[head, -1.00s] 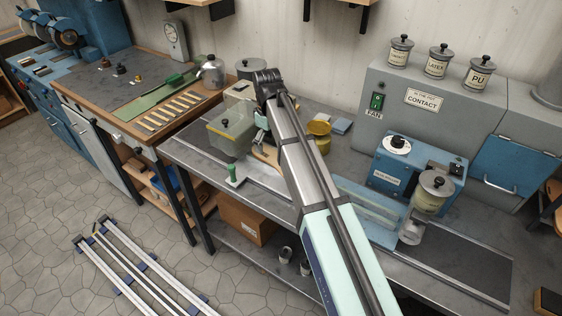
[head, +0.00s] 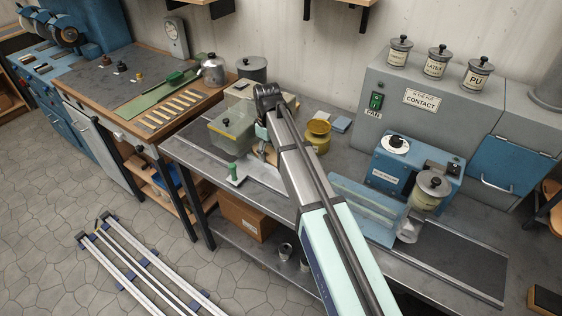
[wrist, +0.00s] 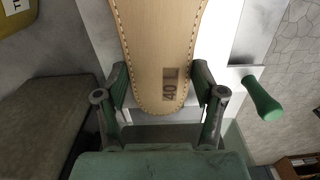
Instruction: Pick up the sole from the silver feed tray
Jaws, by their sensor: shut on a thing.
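The sole (wrist: 158,45) is tan with stitching along its edge and a stamped "40" near its rounded end. In the wrist view my gripper (wrist: 161,80) is shut on it, one green finger against each side near that end. The sole's far end runs out of the picture. The bright silver feed tray (wrist: 215,45) lies beneath the sole; I cannot tell whether they touch. In the head view the tray (head: 262,182) is on the bench, and my arm hides much of the sole (head: 266,155).
A green-handled lever (wrist: 262,98) stands close to the right of my gripper; it also shows in the head view (head: 235,173). A clear-walled box (head: 230,132) is behind the tray. A yellow pot (head: 317,137) and a blue machine (head: 410,170) are to the right.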

